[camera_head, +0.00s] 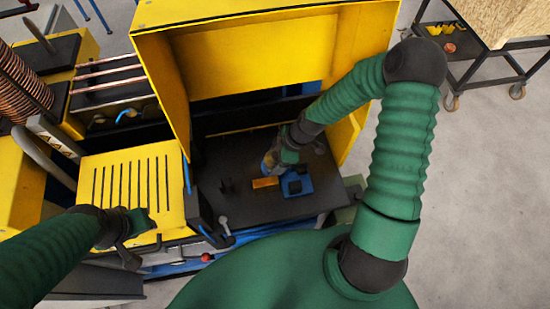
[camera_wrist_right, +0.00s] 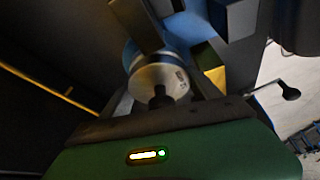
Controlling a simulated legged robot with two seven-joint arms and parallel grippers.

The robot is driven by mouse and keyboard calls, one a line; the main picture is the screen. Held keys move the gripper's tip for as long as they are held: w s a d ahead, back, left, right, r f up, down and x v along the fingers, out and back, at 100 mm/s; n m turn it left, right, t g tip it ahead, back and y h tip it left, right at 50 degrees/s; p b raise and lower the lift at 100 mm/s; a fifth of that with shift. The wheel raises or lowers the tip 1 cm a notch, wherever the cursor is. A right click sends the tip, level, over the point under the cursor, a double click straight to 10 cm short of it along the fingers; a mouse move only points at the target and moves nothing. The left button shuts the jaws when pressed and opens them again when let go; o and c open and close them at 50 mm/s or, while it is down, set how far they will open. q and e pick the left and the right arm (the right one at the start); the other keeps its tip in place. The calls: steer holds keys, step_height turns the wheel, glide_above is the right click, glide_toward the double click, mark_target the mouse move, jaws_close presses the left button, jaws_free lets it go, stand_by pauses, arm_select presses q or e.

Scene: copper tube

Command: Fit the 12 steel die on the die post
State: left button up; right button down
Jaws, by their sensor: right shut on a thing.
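My right gripper (camera_head: 272,163) reaches down into the yellow enclosure, above the dark work table. In the right wrist view it is shut on the steel die (camera_wrist_right: 160,80), a round, pale metal piece with small markings on its face. A dark round stub (camera_wrist_right: 160,98) shows in front of the die's face; I cannot tell whether it is the die post. In the head view the die is too small and hidden to make out. My left gripper (camera_head: 140,224) hangs over the yellow slotted panel, away from the die; its jaws are unclear.
A blue fixture (camera_head: 297,185) and a brass-coloured block (camera_head: 265,183) sit on the dark table (camera_head: 270,211). Yellow walls (camera_head: 235,55) enclose its back and sides. Copper tubes (camera_head: 112,80) lie at the left. A cart (camera_head: 480,60) stands at the far right.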

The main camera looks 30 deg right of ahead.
steer(key=shift+c, duration=1.4)
jaws_free()
steer(key=shift+o, duration=1.1)
arm_select(q)
steer(key=shift+w+d, duration=0.1)
arm_select(e)
steer(key=shift+f, duration=0.1)
steer(key=shift+s+a+f, duration=0.1)
steer(key=shift+s, duration=0.1)
steer(key=v, duration=0.3)
steer(key=w+v, duration=0.1)
steer(key=v, duration=0.1)
steer(key=shift+s+d+r, duration=0.15)
steer(key=shift+d+r, duration=0.2)
arm_select(q)
steer(key=shift+f, duration=0.1)
arm_select(e)
steer(key=v, duration=0.6)
steer(key=shift+r, duration=0.2)
steer(key=shift+d, duration=0.1)
